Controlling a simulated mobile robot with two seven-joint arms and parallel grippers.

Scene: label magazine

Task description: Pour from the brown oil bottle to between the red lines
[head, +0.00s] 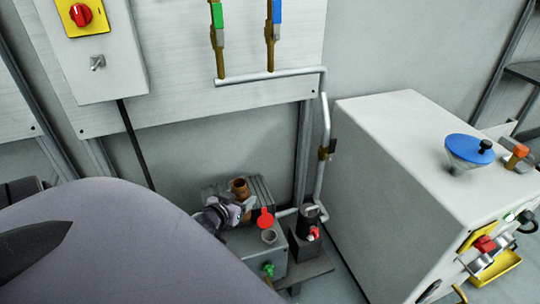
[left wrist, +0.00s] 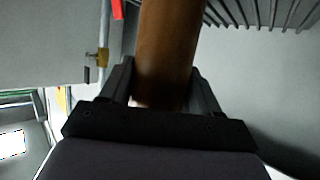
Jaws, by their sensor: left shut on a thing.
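The brown oil bottle (head: 240,187) is in my left gripper (head: 238,209), low in the middle of the head view. In the left wrist view the brown bottle (left wrist: 168,45) stands between the two fingers of my left gripper (left wrist: 163,88), which is shut on it. The bottle is left of and above an open round filler mouth (head: 269,237) on a grey box (head: 243,248). A red round lid (head: 265,218) stands up beside that mouth. I cannot make out any red lines. My right gripper is not in view.
A ribbed grey motor housing (head: 262,187) is behind the bottle. A black unit (head: 302,248) with a red knob stands right of the grey box. A large white cabinet (head: 390,190) with a blue-lidded funnel (head: 468,150) fills the right. Pipes run up the wall.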

